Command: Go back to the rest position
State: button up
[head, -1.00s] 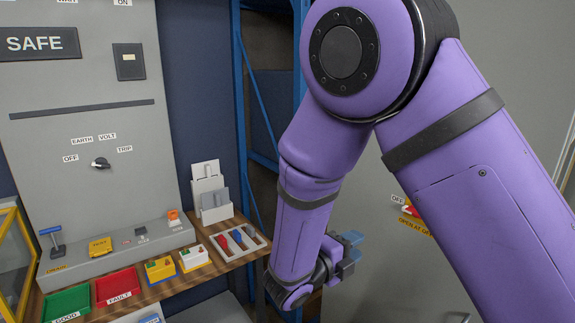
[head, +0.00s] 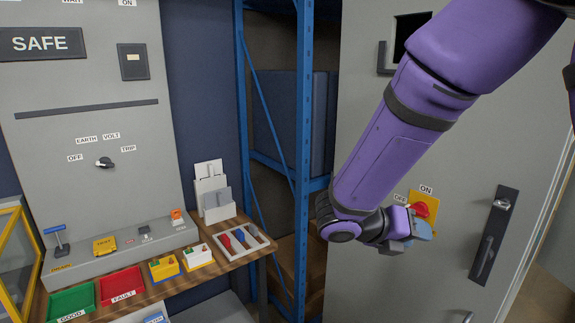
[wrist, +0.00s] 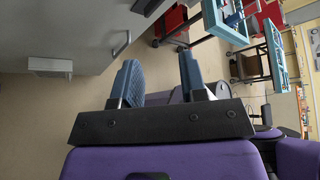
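My gripper (head: 418,230) is at the end of my purple arm, in front of the grey door at the right in the head view. It is in front of the yellow switch plate with the red knob (head: 421,210) and partly covers it; whether it touches the plate cannot be told. In the wrist view my gripper (wrist: 160,75) has its two blue-grey fingers apart with nothing between them.
A grey test panel (head: 85,130) stands at the left above a wooden bench (head: 225,262). The bench bears a green tray (head: 72,302), a red tray (head: 120,285) and small boxes. A blue rack (head: 303,130) stands between bench and door. The door handle (head: 487,248) is at the right.

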jog(key=s+d+r+m+y, duration=0.2)
jog(key=s+r+m+y, duration=0.2)
jog(key=m, duration=0.6)
jog(key=s+d+r+m+t+y, duration=0.1)
jog(key=s+r+m+y, duration=0.3)
jog(key=s+m, duration=0.4)
jog(key=s+d+r+m+t+y, duration=0.1)
jog(key=s+r+m+y, duration=0.4)
jog(key=m, duration=0.7)
jog(key=shift+s+d+m, duration=0.3)
jog(key=shift+s+d, duration=0.55)
